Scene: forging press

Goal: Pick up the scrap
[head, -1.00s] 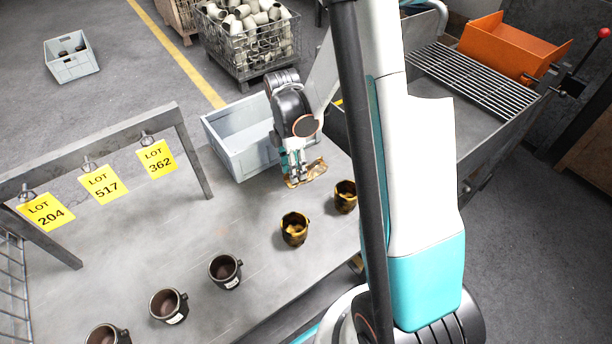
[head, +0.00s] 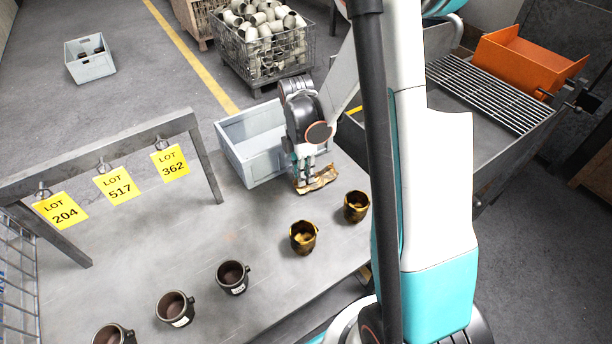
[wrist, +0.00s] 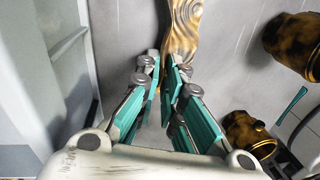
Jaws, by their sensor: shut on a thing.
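The scrap (head: 322,178) is a flat, wavy, golden-brown piece at the right end of the grey table, in front of the light grey bin. It also shows at the top of the wrist view (wrist: 184,28). My gripper (head: 303,182) points down at it. In the wrist view the fingertips (wrist: 166,72) are closed on the scrap's near end. The fingers hide part of that end. I cannot tell whether the scrap touches the table or hangs just above it.
Two gold-black cups (head: 303,237) (head: 356,206) stand near the scrap. Several dark cups (head: 233,277) line the table's front. The light grey bin (head: 232,162) is behind my gripper. A frame with yellow lot tags (head: 120,187) stands left. Bare table lies between.

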